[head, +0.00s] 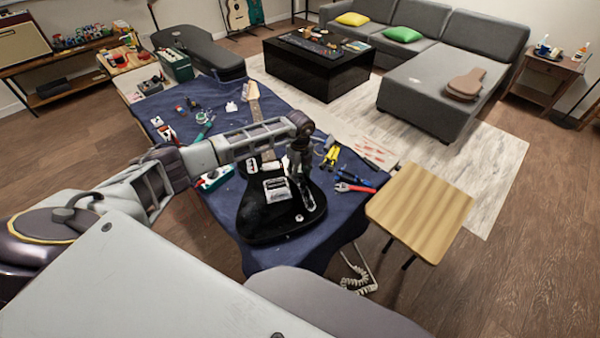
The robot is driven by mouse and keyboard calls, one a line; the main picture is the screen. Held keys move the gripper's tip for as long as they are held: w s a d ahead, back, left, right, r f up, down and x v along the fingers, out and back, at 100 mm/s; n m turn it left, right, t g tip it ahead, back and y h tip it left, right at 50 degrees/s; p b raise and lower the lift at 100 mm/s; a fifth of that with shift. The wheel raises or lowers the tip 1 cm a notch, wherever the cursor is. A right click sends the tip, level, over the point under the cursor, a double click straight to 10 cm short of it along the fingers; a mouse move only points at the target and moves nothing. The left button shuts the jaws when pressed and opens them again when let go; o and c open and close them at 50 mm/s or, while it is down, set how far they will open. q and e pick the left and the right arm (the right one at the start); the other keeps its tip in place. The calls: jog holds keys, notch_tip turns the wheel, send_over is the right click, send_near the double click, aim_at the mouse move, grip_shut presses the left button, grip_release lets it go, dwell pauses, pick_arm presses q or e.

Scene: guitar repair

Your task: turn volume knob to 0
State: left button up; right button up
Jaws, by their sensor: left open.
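A black electric guitar (256,222) lies on a blue cloth, its neck (258,118) pointing away from me. My right gripper is not in view.
A wooden stool (420,210) stands to the right. A green-and-white box (215,178) lies left of the guitar.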

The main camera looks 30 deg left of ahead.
aim_at(301, 174)
pick_arm(q)
notch_tip(301, 174, up, 12)
dwell(0.9)
jog(key=shift+d, duration=0.1)
dwell(0.3)
